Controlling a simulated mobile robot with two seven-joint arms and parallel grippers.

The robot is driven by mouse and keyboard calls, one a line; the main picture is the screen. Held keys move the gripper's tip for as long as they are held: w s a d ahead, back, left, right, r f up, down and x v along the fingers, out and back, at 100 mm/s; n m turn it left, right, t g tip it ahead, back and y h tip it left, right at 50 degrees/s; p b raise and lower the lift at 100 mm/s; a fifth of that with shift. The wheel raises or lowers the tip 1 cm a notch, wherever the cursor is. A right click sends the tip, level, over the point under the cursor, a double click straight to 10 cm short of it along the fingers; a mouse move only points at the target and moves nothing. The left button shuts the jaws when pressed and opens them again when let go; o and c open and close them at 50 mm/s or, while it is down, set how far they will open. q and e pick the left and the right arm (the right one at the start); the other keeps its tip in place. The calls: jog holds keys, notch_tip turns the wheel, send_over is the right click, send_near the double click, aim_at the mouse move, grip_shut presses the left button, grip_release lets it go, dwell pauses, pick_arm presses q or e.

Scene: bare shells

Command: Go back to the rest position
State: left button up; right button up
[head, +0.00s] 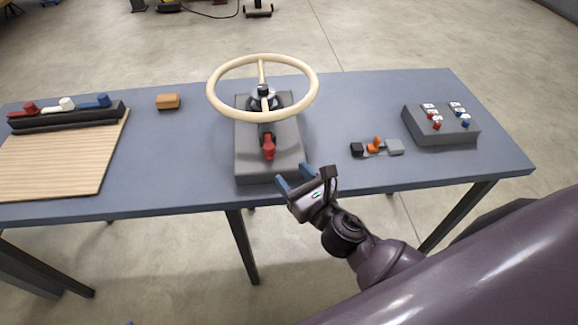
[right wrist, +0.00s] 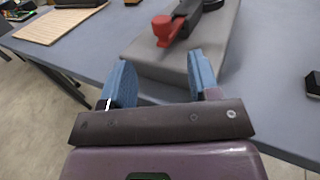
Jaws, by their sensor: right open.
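My right gripper (head: 296,179) is open and empty. It is near the table's front edge, just in front of the grey base that carries the steering wheel. In the right wrist view its two blue fingers (right wrist: 160,82) stand apart with nothing between them. A red-tipped lever (head: 268,148) on the grey base lies beyond the fingers; it also shows in the right wrist view (right wrist: 164,29). My left gripper is in neither view.
A blue-grey table (head: 205,150) carries a cream steering wheel (head: 312,96) on a grey base (head: 252,165), a wooden board (head: 60,165), an orange-brown block (head: 168,101), small connectors (head: 394,147) and a grey switch box (head: 446,131). Floor is clear in front.

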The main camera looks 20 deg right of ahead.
jog(key=s+d+f+n+g+h, duration=0.1)
jog(key=s+d+f+n+g, duration=0.2)
jog(key=n, duration=1.4)
jog(key=s+d+f+n+g+h, duration=0.2)
jog(key=s+d+f+n, duration=0.4)
jog(key=n, duration=1.1)
jog(key=s+f+g, duration=0.1)
jog(key=s+f, duration=0.3)
jog(key=f, duration=0.1)
jog(key=shift+s+d+f+h, duration=0.15)
jog(key=shift+d+f+h, duration=0.1)
jog(key=shift+h, duration=0.05)
